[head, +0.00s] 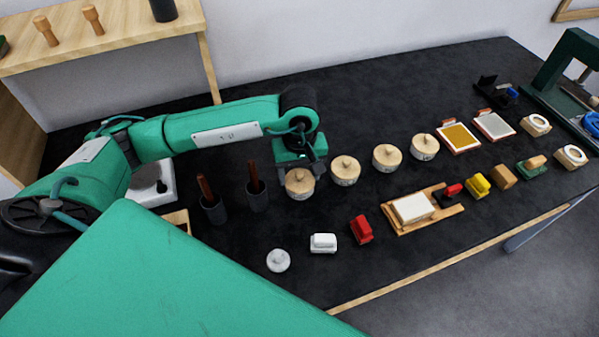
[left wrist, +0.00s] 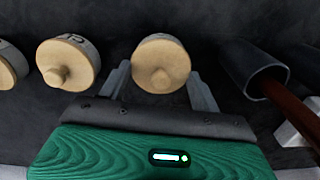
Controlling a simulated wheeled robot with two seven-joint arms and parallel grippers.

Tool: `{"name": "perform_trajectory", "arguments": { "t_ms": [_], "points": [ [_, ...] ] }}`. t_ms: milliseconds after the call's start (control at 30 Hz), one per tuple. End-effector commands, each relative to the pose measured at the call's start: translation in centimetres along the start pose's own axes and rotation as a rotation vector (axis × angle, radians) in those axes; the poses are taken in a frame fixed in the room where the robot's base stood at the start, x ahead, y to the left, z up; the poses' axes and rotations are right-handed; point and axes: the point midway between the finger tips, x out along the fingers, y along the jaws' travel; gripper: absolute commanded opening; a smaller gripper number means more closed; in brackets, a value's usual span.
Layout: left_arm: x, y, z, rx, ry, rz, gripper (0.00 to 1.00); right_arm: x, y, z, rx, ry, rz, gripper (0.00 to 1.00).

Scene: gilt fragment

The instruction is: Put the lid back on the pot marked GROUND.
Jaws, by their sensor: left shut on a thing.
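My left gripper (head: 299,166) is above the leftmost of several round pots in a row. It is shut on a round pale wooden lid (head: 299,182) with a knob. In the left wrist view my left gripper (left wrist: 159,76) has its fingers on both sides of this lid (left wrist: 161,65). A pale rim shows behind the lid; I cannot tell whether the lid rests on the pot. Three other pots (head: 346,170), (head: 386,158), (head: 424,147) wear similar wooden lids. Their pale sides carry lettering too small to read. My right gripper is not in view.
Two dark cups (head: 213,210), (head: 257,196) with brown handles stand left of the gripper. A white knobbed disc (head: 278,260), a white block (head: 323,243) and a red block (head: 361,229) lie in front. A wooden tray (head: 446,210) is at right. Bare dark table lies behind the pots.

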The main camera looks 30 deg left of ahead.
Motion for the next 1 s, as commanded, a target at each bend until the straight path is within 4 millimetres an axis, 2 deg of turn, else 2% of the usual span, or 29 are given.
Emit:
{"name": "perform_trajectory", "arguments": {
  "t_ms": [267,300,400,433,633,700,1000],
  "points": [
    [-0.04,0.0,-0.01,0.0,0.0,0.0,0.42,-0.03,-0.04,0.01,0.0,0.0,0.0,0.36],
    [-0.04,0.0,-0.01,0.0,0.0,0.0,0.66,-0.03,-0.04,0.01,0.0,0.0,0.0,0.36],
    [-0.03,0.0,-0.01,0.0,0.0,0.0,0.85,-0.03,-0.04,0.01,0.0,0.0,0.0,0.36],
    [-0.03,0.0,-0.01,0.0,0.0,0.0,0.89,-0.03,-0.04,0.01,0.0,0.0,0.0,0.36],
    [-0.03,0.0,-0.01,0.0,0.0,0.0,0.89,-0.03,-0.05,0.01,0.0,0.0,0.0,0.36],
    [-0.03,0.0,-0.01,0.0,0.0,0.0,1.0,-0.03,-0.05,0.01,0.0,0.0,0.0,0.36],
    [-0.42,0.01,-0.02,0.0,0.0,0.001,1.0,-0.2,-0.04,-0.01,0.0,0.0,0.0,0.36]
  ]
}}
